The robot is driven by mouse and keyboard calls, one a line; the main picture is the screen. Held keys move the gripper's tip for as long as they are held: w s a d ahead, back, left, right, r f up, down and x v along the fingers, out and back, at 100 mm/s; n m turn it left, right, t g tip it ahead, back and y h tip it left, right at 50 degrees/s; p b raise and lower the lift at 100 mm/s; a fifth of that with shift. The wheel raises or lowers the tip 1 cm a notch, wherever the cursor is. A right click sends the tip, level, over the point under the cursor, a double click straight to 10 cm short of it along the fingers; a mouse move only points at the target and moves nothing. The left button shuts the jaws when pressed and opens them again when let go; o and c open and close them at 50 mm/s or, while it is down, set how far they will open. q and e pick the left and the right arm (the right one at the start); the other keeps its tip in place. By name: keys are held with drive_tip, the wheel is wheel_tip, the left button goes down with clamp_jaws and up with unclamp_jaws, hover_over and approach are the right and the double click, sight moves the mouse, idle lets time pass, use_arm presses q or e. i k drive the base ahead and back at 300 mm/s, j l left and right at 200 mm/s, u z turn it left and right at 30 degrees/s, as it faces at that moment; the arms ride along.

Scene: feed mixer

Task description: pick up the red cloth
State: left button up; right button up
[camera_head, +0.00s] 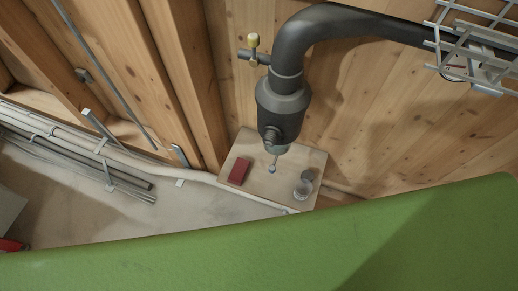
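The red cloth (239,171) looks like a small, flat, folded rectangle. It lies on the left part of a small pale board or shelf (262,190) against the wooden wall. Nothing is seen touching it from above. Neither of my grippers is in view.
A dark grey pipe (285,98) with a yellow-topped valve (253,42) hangs over the board, close right of the cloth. A clear glass-like object (303,186) stands on the board's right. A large green surface (300,240) fills the foreground. Pipes (80,150) run along the left.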

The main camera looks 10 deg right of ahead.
sight(238, 173)
drive_tip(key=k+l, duration=0.1)
drive_tip(key=l, duration=0.3)
drive_tip(key=k+l, duration=0.15)
drive_tip(key=l, duration=0.25)
drive_tip(key=k+l, duration=0.1)
drive_tip(key=l, duration=0.35)
